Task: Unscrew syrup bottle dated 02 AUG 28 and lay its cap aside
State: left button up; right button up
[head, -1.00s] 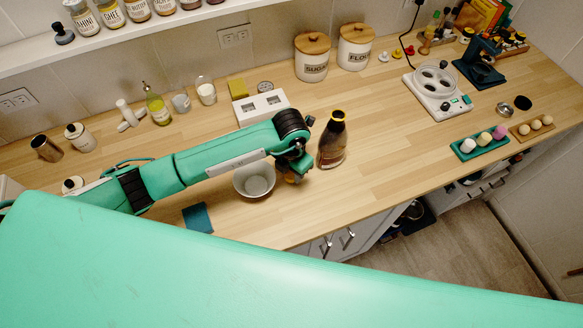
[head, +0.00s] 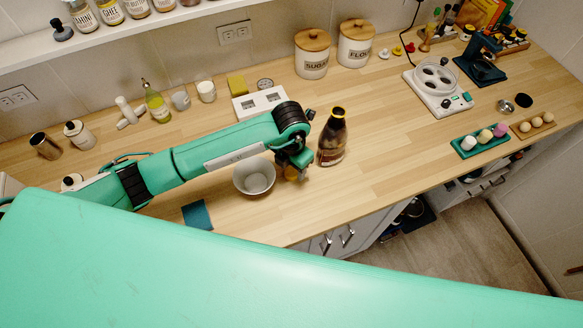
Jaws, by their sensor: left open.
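My right gripper is not in view.
A white bowl (head: 254,178) sits left of my gripper, and a blue cloth (head: 198,214) lies near the front edge.

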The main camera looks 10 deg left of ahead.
aim_at(291, 171)
pick_arm(q)
notch_tip(291, 171, up, 11)
jog(key=b, duration=0.3)
jog(key=shift+f, duration=0.15)
jog(key=shift+s+f, duration=0.1)
jog(key=shift+s, duration=0.05)
